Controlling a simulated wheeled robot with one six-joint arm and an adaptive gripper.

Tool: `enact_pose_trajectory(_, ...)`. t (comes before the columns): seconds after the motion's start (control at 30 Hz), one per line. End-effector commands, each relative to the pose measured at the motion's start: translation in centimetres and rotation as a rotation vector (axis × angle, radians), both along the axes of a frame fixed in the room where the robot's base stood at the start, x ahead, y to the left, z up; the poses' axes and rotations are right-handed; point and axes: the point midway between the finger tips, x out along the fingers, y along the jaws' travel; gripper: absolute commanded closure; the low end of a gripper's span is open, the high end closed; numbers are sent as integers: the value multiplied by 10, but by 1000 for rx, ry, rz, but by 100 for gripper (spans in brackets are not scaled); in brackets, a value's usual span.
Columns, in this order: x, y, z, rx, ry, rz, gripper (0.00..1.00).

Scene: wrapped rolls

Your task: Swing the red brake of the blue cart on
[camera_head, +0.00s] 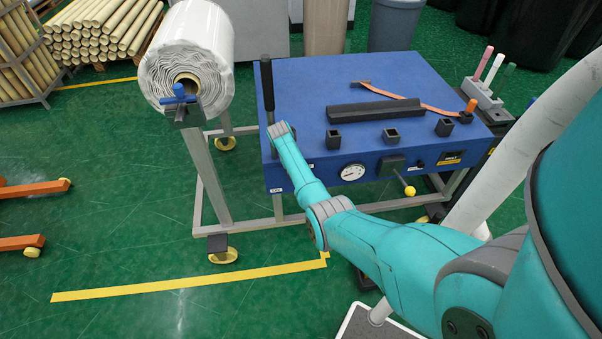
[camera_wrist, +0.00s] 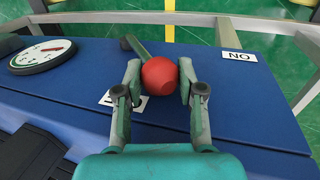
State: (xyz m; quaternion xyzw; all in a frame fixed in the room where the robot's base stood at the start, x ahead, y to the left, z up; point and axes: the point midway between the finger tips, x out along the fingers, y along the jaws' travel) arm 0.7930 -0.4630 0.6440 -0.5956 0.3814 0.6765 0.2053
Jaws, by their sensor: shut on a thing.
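The blue cart (camera_head: 310,90) stands in the middle of the head view, and its blue front panel (camera_wrist: 262,105) fills much of the wrist view. The brake's red ball knob (camera_wrist: 160,78) sits at the end of a dark green lever (camera_wrist: 136,47), which slants to the upper left in the wrist view. My gripper (camera_wrist: 160,70) is shut on the red knob, one finger on each side. An ON label (camera_wrist: 237,56) lies to the right of the knob. Another label (camera_wrist: 107,99) is partly hidden by the left finger. In the head view my arm hides the knob and the gripper.
A dial gauge (camera_head: 353,172) and a yellow-knobbed lever (camera_head: 409,190) are on the cart's front. A wrapped white roll (camera_head: 190,55) rests on a stand to the left. An upright black handle (camera_head: 267,88) is near my wrist. Green floor is free at the front left.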

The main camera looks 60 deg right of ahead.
Motion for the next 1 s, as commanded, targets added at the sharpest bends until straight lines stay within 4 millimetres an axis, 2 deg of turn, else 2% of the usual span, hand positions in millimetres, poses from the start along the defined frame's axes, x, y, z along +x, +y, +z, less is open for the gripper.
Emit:
enact_pose_trajectory(0.37,1,2,-2,4,-1,1,100)
enact_pose_trajectory(0.4,1,2,-2,4,-1,1,57)
enact_pose_trajectory(0.5,1,2,-1,3,0,0,36)
enact_pose_trajectory(0.83,1,0,1,1,-1,0,36)
enact_pose_trajectory(1.0,1,0,17,-1,-2,-1,36)
